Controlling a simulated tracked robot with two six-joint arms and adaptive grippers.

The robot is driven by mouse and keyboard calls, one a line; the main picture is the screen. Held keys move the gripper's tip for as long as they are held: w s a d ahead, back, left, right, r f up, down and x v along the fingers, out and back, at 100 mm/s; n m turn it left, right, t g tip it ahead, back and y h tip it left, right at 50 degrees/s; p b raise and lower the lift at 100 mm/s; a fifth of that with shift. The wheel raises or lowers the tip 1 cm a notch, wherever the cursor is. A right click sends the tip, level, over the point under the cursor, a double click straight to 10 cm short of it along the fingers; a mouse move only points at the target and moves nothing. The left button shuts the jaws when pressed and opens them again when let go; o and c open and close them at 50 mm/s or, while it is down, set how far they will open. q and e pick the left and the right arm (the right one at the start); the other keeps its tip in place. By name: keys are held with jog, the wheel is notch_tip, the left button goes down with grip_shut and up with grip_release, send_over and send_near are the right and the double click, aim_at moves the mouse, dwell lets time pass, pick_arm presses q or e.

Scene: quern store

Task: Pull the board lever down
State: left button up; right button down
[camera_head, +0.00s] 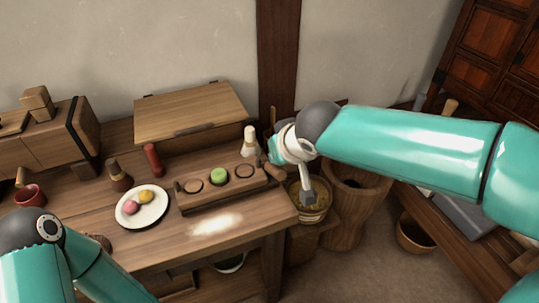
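A long wooden board (222,201) with three round hollows lies on the table, with a green disc (218,175) in its middle hollow. A short wooden piece (275,172) shows at the board's right end and may be its lever; I cannot tell for sure.
A basket (308,214) and wooden mortar (350,208) stand right of the table.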

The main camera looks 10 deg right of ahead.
jog(key=shift+w, duration=0.1)
dwell(0.3)
jog(key=shift+w+r, duration=0.1)
jog(key=shift+r, duration=0.2)
jog(key=r+p, duration=0.1)
jog(key=w+r+p, duration=0.1)
jog(key=r+p, duration=0.1)
jog(key=shift+w+a+r, duration=0.2)
jog(key=shift+w+r, duration=0.1)
jog(key=shift+w, duration=0.05)
jog(key=s+f+v, duration=0.1)
jog(key=v, duration=0.8)
jog(key=shift+s+p, duration=0.2)
jog(key=shift+p, duration=0.15)
jog(key=shift+d, duration=0.15)
